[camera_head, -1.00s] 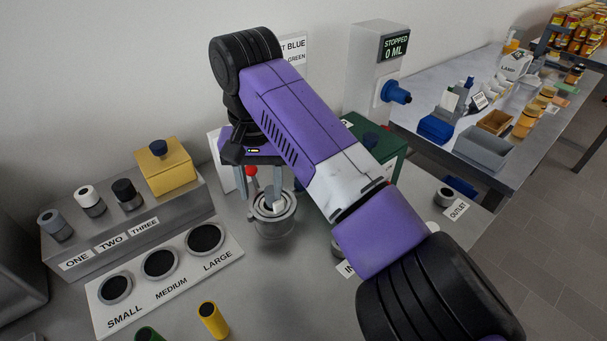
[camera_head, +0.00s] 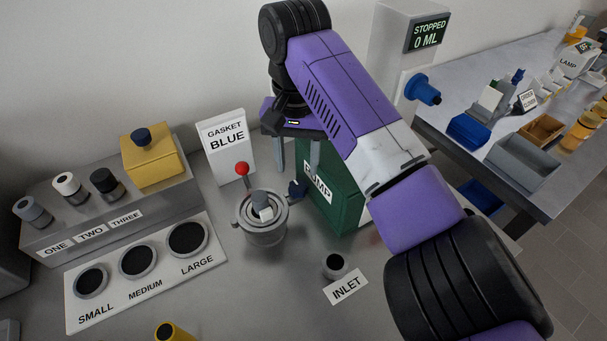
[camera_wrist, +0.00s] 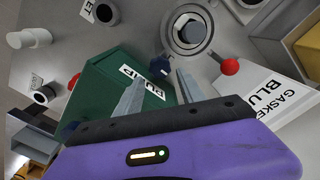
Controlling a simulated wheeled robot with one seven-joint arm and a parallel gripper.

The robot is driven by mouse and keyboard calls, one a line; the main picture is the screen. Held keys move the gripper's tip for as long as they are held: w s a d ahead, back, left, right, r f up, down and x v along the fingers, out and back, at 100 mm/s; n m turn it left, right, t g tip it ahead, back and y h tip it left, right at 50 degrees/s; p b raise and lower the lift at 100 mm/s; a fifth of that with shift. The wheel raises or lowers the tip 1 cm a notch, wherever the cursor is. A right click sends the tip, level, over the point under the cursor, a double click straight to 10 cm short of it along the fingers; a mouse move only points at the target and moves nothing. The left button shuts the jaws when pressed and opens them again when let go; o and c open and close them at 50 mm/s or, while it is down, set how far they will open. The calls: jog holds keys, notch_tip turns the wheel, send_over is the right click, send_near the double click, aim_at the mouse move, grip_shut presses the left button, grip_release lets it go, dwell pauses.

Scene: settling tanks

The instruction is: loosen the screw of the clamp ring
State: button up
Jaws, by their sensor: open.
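The clamp ring (camera_head: 262,232) is a round metal collar on a grey fitting with a pale block in its middle; the wrist view shows it too (camera_wrist: 176,42). Its screw appears to be the dark blue knob (camera_head: 297,190) at the ring's right side, beside the green pump. In the wrist view the knob (camera_wrist: 160,66) appears between and just beyond my fingertips. My gripper (camera_head: 298,165) is open and empty, pointing down above the knob, apart from it as far as I can tell. The two grey fingers also show in the wrist view (camera_wrist: 160,85).
The green pump box (camera_head: 335,200) stands close to my fingers. A red-knobbed lever (camera_head: 243,169) and the gasket sign (camera_head: 227,150) stand behind the ring. The inlet port (camera_head: 335,265) is in front. Plugs and a size board (camera_head: 215,257) lie left.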

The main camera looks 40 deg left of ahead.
aim_at(298, 187)
jog(key=shift+f, duration=3.2)
grip_shut()
